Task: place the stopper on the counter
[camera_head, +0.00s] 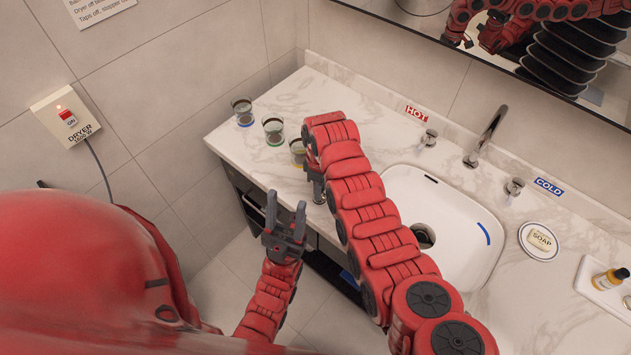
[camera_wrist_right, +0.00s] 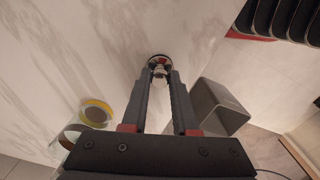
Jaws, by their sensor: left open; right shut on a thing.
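My right gripper (camera_wrist_right: 159,76) is shut on the stopper (camera_wrist_right: 158,62), a small round dark disc with a metal knob, seen in the right wrist view. The fingertips grip the knob, and the disc is against or just above the white marble counter (camera_wrist_right: 95,40); I cannot tell if it touches. In the head view my right gripper (camera_head: 316,182) is over the counter (camera_head: 290,95) near its front edge, and the stopper is mostly hidden by the arm. My left gripper (camera_head: 286,208) is open and empty in front of the counter.
Three glasses with blue (camera_head: 243,112), green (camera_head: 273,131) and yellow (camera_head: 297,152) bases stand left of my right gripper. The white basin (camera_head: 455,215) with tap (camera_head: 485,137) is to the right. A soap dish (camera_head: 539,241) and bottle tray (camera_head: 597,290) lie farther right.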

